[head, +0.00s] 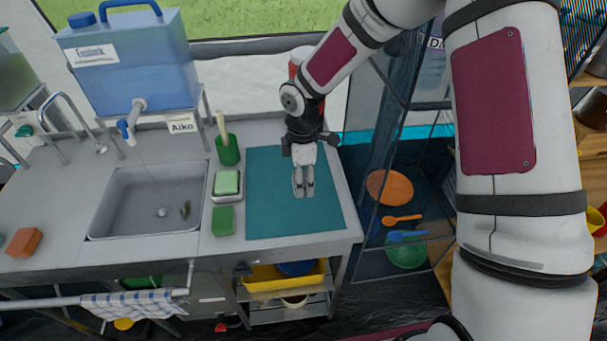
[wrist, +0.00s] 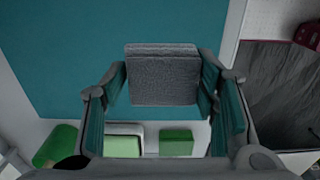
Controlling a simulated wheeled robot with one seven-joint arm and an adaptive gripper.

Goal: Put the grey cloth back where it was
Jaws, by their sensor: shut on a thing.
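The grey cloth (wrist: 162,75) shows in the wrist view as a folded, textured grey block between my two finger pads. My gripper (head: 303,192) is shut on it, with one finger on each side. In the head view my gripper points down over the teal mat (head: 270,215) on the right part of the counter. There I cannot clearly tell the cloth from the fingers. The teal mat also fills much of the wrist view (wrist: 75,60). I cannot tell whether the cloth touches the mat.
Left of the mat stand a green brush holder (head: 228,150), a soap dish with a green sponge (head: 227,183) and another green sponge (head: 223,221). The sink (head: 150,205) is further left. A checked towel (head: 130,304) hangs on the front rail. Most of the mat is clear.

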